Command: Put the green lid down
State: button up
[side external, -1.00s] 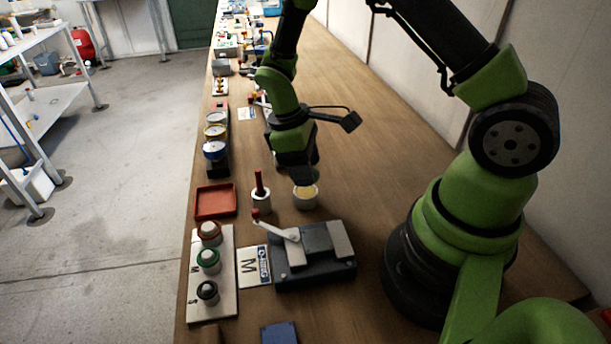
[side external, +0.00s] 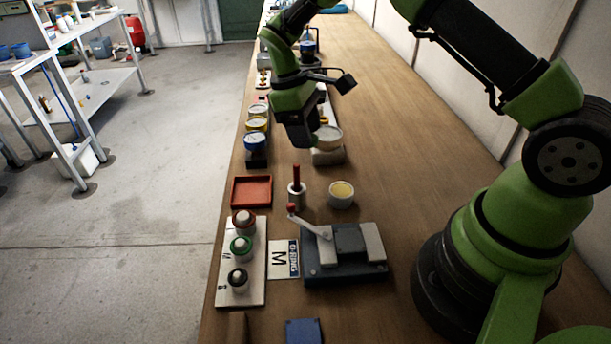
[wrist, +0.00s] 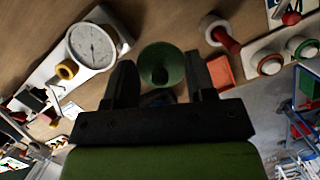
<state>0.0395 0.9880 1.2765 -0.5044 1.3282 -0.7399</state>
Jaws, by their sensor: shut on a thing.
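My gripper (side external: 300,135) hangs above the bench in the side view, beyond the red tray. In the wrist view my gripper (wrist: 160,68) is shut on the green lid (wrist: 161,62), a round, funnel-like green piece between the two fingers. The lid cannot be made out in the side view, where the gripper's body hides the fingertips. What lies directly under the lid is hidden.
A red tray (side external: 251,191), a red-handled tool (side external: 296,188) and a white cup with yellow contents (side external: 341,195) stand nearer the camera. A dial gauge (wrist: 92,46) is beside the lid in the wrist view. Bare wood lies right.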

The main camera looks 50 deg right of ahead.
aim_at(309, 180)
notch_tip(309, 180, down, 10)
jog(key=shift+r, duration=0.2)
jog(key=shift+f, duration=0.1)
jog(key=o, duration=0.6)
